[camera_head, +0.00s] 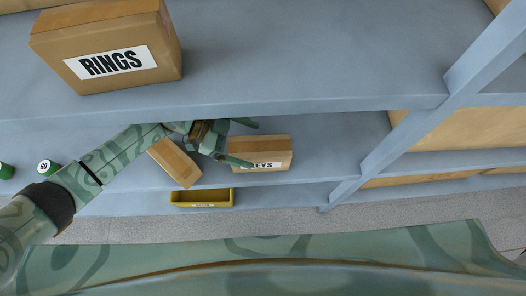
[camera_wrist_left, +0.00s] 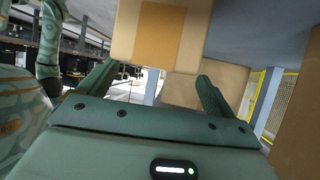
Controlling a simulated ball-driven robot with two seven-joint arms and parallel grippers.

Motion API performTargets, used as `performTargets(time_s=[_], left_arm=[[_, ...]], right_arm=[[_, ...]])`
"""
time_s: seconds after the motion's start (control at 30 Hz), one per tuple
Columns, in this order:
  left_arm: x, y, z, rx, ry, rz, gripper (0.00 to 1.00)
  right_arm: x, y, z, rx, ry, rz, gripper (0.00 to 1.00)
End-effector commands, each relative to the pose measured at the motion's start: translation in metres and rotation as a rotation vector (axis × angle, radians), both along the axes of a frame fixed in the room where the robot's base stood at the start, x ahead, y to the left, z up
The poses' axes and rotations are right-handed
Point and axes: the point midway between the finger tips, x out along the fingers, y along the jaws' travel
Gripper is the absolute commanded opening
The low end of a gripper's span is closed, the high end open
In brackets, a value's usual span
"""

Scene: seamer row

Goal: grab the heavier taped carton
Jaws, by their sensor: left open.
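A brown carton labelled KEYS (camera_head: 275,146) stands on the middle shelf in the head view. A narrower plain brown carton (camera_head: 174,163) sits at an angle to its left, partly behind my arm. My left gripper (camera_head: 253,144) is open beside the KEYS carton; one finger crosses in front of its label's left end and the other is above and behind it. In the left wrist view, a carton with a darker tape-like patch (camera_wrist_left: 160,32) is beyond the open fingers, and another carton (camera_wrist_left: 191,91) is lower behind it. Weight cannot be seen. My right gripper is out of view.
A larger RINGS carton (camera_head: 150,76) stands on the upper shelf (camera_head: 300,60), whose edge is just above my left arm. A yellow bin (camera_head: 202,204) sits below. Green cans (camera_head: 47,167) stand at the left. A slanting shelf post (camera_head: 385,150) bounds the right.

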Motion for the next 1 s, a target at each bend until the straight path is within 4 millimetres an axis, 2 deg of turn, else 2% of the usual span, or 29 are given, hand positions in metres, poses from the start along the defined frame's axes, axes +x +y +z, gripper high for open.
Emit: performTargets(time_s=[0.03, 0.1, 0.43, 0.47, 0.77, 1.0], left_arm=[[-0.0008, -0.0047, -0.0075, -0.001, 0.003, -0.001, 0.91], [-0.0014, -0.0097, -0.0094, -0.002, 0.002, -0.003, 0.91], [-0.0015, -0.0136, -0.0085, 0.000, -0.001, -0.003, 0.91], [-0.0015, -0.0136, -0.0085, 0.000, -0.001, -0.003, 0.85], [-0.0015, -0.0132, -0.0089, 0.001, -0.001, -0.003, 0.01], [-0.0011, -0.0136, -0.0083, -0.001, -0.002, -0.002, 0.00]], right_arm=[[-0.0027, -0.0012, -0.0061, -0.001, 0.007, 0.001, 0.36], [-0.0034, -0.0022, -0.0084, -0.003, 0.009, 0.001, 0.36], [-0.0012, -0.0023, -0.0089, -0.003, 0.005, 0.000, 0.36], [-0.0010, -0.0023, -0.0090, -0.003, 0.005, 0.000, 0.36], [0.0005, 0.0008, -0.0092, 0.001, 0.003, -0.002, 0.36], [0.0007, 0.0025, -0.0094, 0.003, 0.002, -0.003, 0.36]])
